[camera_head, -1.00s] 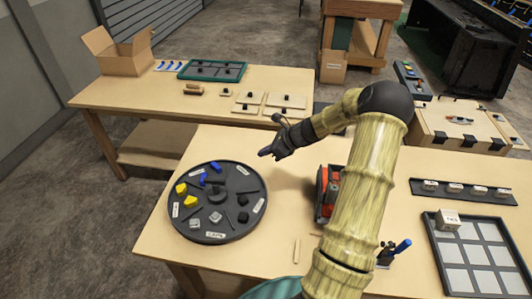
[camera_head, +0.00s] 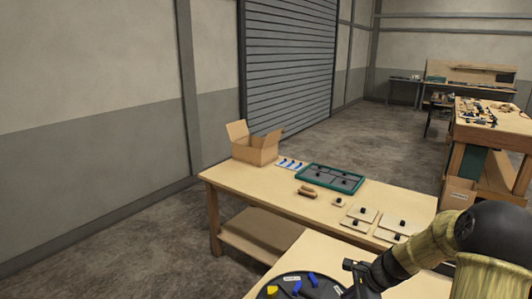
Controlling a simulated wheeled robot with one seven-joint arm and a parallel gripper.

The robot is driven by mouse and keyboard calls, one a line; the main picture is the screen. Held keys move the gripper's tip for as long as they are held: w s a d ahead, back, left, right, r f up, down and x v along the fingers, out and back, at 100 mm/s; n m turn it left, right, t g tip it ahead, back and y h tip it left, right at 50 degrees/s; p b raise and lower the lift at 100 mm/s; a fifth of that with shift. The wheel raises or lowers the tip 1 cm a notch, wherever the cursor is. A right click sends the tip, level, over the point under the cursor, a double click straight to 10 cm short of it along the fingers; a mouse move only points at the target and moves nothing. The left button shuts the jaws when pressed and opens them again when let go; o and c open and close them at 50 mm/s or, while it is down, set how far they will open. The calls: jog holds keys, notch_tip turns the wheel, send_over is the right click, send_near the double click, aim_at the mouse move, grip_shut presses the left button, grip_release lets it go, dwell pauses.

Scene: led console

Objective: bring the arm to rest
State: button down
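My arm, with tan ringed links and dark joints, shows at the bottom right of the head view. My gripper (camera_head: 350,280) is at the bottom edge, beside and partly over the dark round tray. Its fingertips are too small and cut off to tell whether they are open or shut. The dark round tray (camera_head: 262,292) is mostly below the frame. A yellow piece (camera_head: 271,291) and blue pieces (camera_head: 311,279) show on it.
The near table (camera_head: 295,258) is mostly out of frame. Behind it, a wooden table (camera_head: 232,180) carries an open cardboard box (camera_head: 254,150), a green-rimmed tray (camera_head: 330,178) and several flat knobbed boards (camera_head: 362,213). A workbench (camera_head: 490,130) stands at the far right. Floor is open between.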

jog(key=s+a+r+n+h, duration=0.2)
jog(key=s+a+r+n, duration=0.1)
jog(key=s+n, duration=0.6)
jog(key=s+a+r+n+h, duration=0.2)
jog(key=s+a+r+n, duration=0.2)
jog(key=s+n, duration=0.5)
jog(key=shift+s+a+r+n+g+h, duration=0.2)
jog(key=shift+s+a+n+g+h, duration=0.15)
jog(key=shift+a, duration=0.5)
